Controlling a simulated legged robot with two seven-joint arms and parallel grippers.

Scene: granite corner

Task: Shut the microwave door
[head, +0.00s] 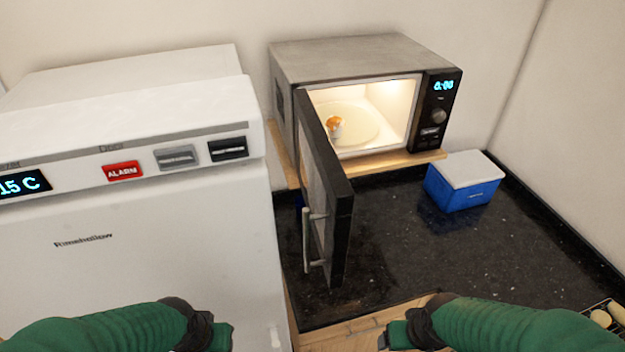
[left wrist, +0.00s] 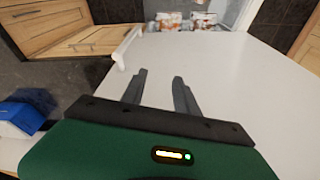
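The microwave (head: 345,62) stands at the back of the counter with its lit interior showing. Its dark door (head: 338,215) stands wide open, swung out toward me on the left side, with a vertical metal handle (head: 306,240) on its outer face. An orange-brown item (head: 334,125) rests on the turntable inside. My left gripper (head: 218,336) is low in the head view, in front of the white appliance and apart from the door. In the left wrist view its two fingers (left wrist: 159,92) are spread and empty. My right gripper (head: 392,338) is at the bottom edge, away from the door; its fingers are unclear.
A white appliance (head: 150,260) with an alarm panel stands left of the door. A blue box with a white lid (head: 463,183) sits on the black granite counter (head: 420,240), right of the microwave. The counter between door and box is clear. A dark rack (head: 606,318) is at lower right.

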